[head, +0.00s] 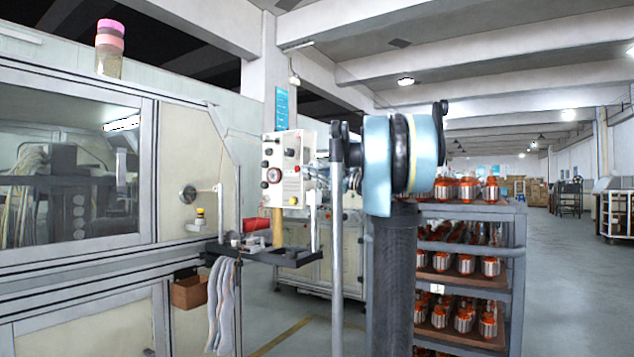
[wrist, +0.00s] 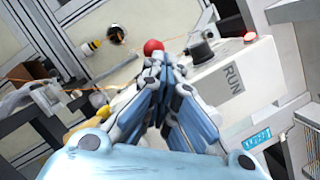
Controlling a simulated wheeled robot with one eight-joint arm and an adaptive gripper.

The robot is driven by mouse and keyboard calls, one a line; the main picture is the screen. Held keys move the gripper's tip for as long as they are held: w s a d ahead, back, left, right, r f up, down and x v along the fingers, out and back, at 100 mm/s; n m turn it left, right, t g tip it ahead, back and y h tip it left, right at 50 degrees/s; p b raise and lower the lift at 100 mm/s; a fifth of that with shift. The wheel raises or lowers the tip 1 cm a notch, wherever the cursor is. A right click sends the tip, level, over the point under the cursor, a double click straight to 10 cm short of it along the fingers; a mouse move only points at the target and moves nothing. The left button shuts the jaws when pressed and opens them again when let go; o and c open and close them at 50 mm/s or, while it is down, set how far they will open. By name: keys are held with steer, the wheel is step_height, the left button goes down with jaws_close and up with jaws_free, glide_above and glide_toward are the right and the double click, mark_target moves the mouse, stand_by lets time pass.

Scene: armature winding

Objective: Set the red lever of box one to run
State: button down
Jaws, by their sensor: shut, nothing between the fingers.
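In the wrist view a white control box (wrist: 262,67) has a side face marked RUN. A red ball knob (wrist: 153,47), which looks like the end of the red lever, shows just beyond my fingertips at the box's left end. Its stem is hidden behind the fingers. My gripper (wrist: 166,62) is shut and empty, its tips close to the knob; I cannot tell if they touch. In the head view the panel of a white box (head: 283,170) with several knobs shows left of my arm. My gripper is not clear there.
The box also carries a black knob (wrist: 201,52) and a red lamp (wrist: 250,37). In the head view a dark tray (head: 285,257) sits below the box, beside a large machine (head: 75,180). A rack (head: 518,240) of orange armatures stands behind my arm. Open floor lies at right.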

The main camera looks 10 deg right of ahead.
steer(key=shift+s+a+r+m+t, duration=0.15)
steer(key=shift+r+m+t, duration=0.35)
steer(key=shift+r+m, duration=0.55)
steer(key=shift+s+a+r+m+t, duration=0.1)
steer(key=shift+r+m+t, duration=0.4)
steer(key=shift+m, duration=0.95)
steer(key=shift+r+m, duration=0.2)
steer(key=shift+m, duration=0.1)
steer(key=shift+d+r, duration=0.1)
steer(key=shift+r, duration=0.45)
stand_by(1.2)
steer(key=w+f+v, duration=0.2)
steer(key=v, duration=1)
steer(key=shift+s+d+f, duration=0.2)
steer(key=shift+d, duration=0.3)
